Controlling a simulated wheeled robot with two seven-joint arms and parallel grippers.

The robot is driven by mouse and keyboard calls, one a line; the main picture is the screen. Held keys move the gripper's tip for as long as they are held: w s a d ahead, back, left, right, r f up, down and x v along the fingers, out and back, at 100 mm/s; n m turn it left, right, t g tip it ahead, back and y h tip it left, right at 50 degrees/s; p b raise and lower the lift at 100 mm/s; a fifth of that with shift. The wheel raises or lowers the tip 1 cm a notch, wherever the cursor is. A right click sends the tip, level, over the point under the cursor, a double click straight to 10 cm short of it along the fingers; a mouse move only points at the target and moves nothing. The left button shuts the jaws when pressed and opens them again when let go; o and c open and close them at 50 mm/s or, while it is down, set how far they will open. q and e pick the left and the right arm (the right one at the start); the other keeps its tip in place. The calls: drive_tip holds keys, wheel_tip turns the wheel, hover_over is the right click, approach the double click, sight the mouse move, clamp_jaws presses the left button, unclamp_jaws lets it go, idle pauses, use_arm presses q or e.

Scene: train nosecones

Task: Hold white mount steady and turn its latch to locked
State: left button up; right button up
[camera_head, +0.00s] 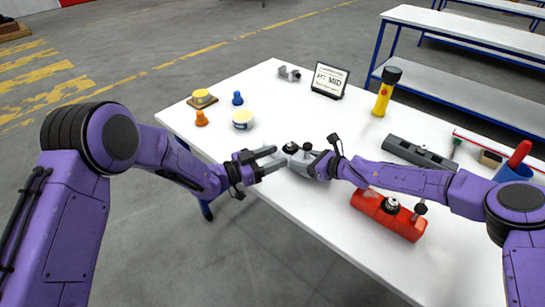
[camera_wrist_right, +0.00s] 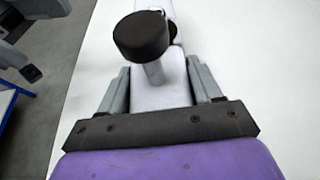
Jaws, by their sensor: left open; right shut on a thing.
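The knob (camera_head: 291,147) stands up from the mount in the head view. My right gripper (camera_head: 318,164) is shut on the mount, with one finger along each side of its body (camera_wrist_right: 161,88). My left gripper (camera_head: 270,161) is open beside the knob at the mount's left end. Whether it touches the mount is unclear.
A red mount (camera_head: 388,215) and a dark grey mount (camera_head: 418,152) lie to the right. A yellow flashlight (camera_head: 386,92), a sign (camera_head: 329,80), a grey part (camera_head: 289,73), blue cone (camera_head: 237,98), orange cone (camera_head: 201,118) and round tub (camera_head: 242,120) stand farther back.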

idle(0.3)
drive_tip(key=o, duration=1.2)
drive_tip(key=shift+o, duration=0.2)
